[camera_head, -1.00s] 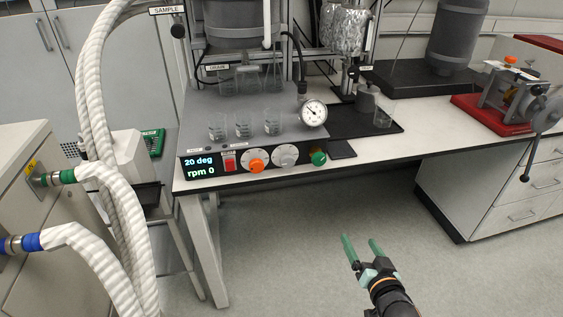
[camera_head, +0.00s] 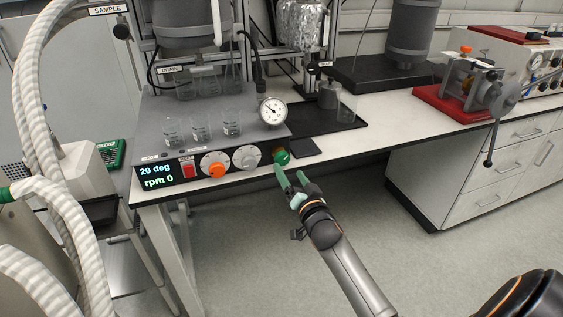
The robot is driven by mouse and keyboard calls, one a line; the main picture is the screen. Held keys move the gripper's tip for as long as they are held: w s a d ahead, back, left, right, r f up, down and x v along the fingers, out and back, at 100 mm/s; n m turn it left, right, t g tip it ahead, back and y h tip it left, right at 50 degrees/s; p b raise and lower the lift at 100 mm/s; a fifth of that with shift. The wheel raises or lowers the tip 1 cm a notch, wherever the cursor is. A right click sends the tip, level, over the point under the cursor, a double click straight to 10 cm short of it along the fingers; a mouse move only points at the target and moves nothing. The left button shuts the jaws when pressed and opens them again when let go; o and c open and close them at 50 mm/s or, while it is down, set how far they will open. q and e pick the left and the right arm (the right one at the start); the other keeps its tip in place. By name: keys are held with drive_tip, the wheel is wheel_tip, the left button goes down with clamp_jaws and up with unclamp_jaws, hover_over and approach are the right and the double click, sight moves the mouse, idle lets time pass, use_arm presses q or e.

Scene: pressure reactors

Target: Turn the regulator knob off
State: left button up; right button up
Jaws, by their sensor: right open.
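A control panel (camera_head: 188,170) on the front of the bench unit has a display reading "20 deg" and "rpm 0". It carries a red heat switch (camera_head: 187,171), an orange knob (camera_head: 216,163), a grey-white knob (camera_head: 246,157) and, at its right end, a green knob (camera_head: 282,156). I cannot tell by label which is the regulator knob. My right gripper (camera_head: 291,174) is open, its green fingers pointing up just below the green knob. One fingertip appears close to that knob; contact cannot be told. My left gripper is not in view.
Three glass beakers (camera_head: 201,129) and a pressure gauge (camera_head: 272,111) stand on the unit above the panel. White ribbed hoses (camera_head: 40,210) hang at the left. A red-based device (camera_head: 452,103) sits at the right. The floor in front of the bench is clear.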

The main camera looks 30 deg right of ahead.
sight(283, 161)
drive_tip(key=x, duration=0.6)
drive_tip(key=shift+w+b, duration=0.3)
clamp_jaws()
idle(0.5)
